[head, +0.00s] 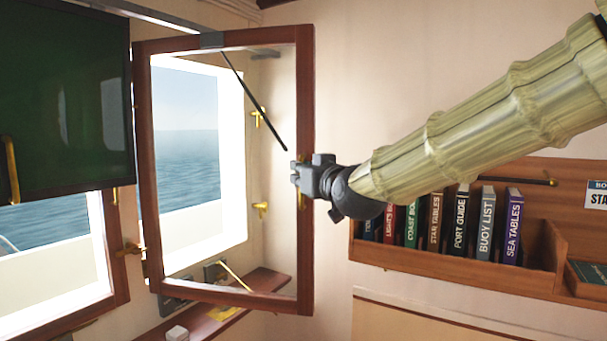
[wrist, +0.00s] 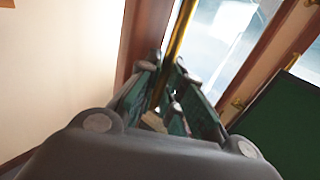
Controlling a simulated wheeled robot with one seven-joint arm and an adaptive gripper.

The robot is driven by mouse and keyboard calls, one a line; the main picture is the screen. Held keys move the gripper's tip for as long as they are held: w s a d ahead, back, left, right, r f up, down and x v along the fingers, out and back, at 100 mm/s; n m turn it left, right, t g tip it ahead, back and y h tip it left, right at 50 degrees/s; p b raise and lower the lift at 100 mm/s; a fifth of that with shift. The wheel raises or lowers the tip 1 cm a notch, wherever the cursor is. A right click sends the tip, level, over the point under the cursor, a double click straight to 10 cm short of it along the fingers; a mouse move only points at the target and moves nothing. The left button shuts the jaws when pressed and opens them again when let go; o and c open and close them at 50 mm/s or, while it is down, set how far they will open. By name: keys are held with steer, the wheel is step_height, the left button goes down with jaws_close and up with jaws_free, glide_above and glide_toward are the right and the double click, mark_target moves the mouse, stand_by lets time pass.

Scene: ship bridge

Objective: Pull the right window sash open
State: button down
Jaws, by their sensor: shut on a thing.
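The right window sash (head: 305,105) is a dark red-brown wooden frame with a glass pane. It stands swung inward, well away from the bright window opening (head: 232,150) behind it. My gripper (head: 298,178) is at the sash's right upright, about mid-height. In the wrist view my gripper (wrist: 170,102) is shut around a thin brass handle bar (wrist: 179,38) on the sash. My fingers and wrist hide most of the handle in the head view. A black stay rod (head: 250,95) slants down from near the top of the sash.
A wooden shelf (head: 400,252) with several upright books is on the wall at right, below my arm. A dark green panel (head: 65,95) with a brass handle hangs at left. A narrow wooden ledge (head: 262,280) with small items lies beneath the sash.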

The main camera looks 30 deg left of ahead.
steer(key=c, duration=1.5)
jaws_free()
steer(key=shift+a, duration=0.1)
steer(key=shift+c, duration=0.2)
steer(key=v, duration=1.2)
